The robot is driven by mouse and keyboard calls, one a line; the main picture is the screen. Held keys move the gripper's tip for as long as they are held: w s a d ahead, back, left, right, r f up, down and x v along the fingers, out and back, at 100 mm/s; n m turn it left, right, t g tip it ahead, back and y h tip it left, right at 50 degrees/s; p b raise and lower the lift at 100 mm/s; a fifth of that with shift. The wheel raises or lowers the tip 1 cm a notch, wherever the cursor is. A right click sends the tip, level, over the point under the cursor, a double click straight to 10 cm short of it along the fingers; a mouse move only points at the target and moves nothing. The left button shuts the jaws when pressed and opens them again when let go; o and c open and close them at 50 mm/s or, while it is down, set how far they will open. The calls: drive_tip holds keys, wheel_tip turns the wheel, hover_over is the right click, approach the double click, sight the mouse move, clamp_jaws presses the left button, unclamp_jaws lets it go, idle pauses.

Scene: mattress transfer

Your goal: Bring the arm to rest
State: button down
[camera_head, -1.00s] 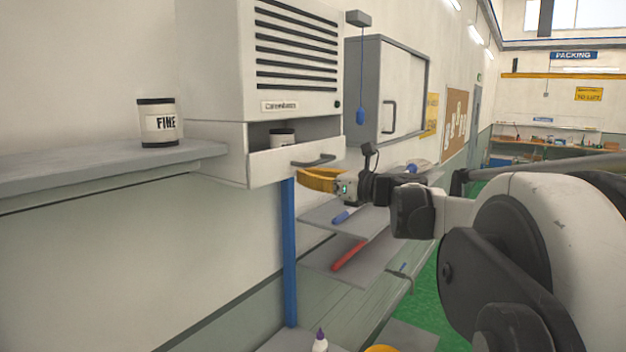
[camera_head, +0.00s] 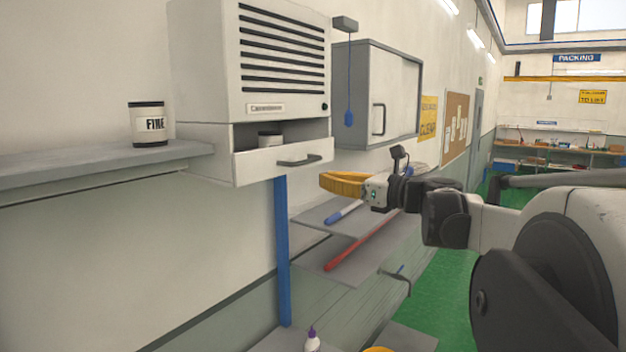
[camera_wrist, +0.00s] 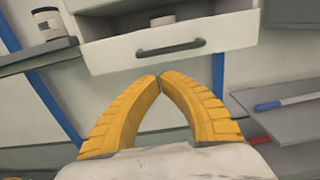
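My gripper (camera_head: 322,181) has yellow fingers and sits just right of and below the open drawer (camera_head: 262,160), apart from its handle (camera_head: 298,161). In the wrist view the fingertips of my gripper (camera_wrist: 159,77) meet, with nothing visible between them. The drawer handle (camera_wrist: 170,48) shows beyond the tips. My arm (camera_head: 445,215) reaches in from the right side of the head view.
A jar marked FINE (camera_head: 148,124) stands on the grey shelf (camera_head: 90,167) at left. Another jar (camera_head: 270,138) sits in the drawer. A wall cabinet (camera_head: 372,92) is behind my gripper. Lower shelves hold a blue tool (camera_head: 343,212) and a red bar (camera_head: 345,255).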

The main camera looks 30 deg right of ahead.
drive_tip(key=s+a+f+n+g+b, duration=0.3)
drive_tip(key=a+f+n+b, duration=0.3)
drive_tip(key=f, duration=0.5)
drive_tip(key=s+a+f+n+g+b, duration=0.2)
drive_tip(key=a+f+n+b, duration=0.15)
drive_tip(key=a+f, duration=0.55)
drive_tip(key=s+a+f+n+g+b, duration=0.35)
drive_tip(key=a+f+b, duration=0.25)
drive_tip(key=f, duration=0.6)
drive_tip(key=s+a+f+n+h+b, duration=0.1)
drive_tip(key=s+f+n+b, duration=0.3)
drive_tip(key=f, duration=0.5)
drive_tip(key=s+a+f+n+g+h+b, duration=0.1)
drive_tip(key=s+a+f+n+h+b, duration=0.1)
drive_tip(key=f+n, duration=0.6)
drive_tip(key=s+a+f+n+h+b, duration=0.2)
drive_tip(key=s+f+n+b, duration=0.4)
drive_tip(key=f, duration=0.5)
drive_tip(key=shift+s+a+f+n+h+b, duration=0.2)
drive_tip(key=shift+n+h+b, duration=0.35)
drive_tip(key=shift+b, duration=0.7)
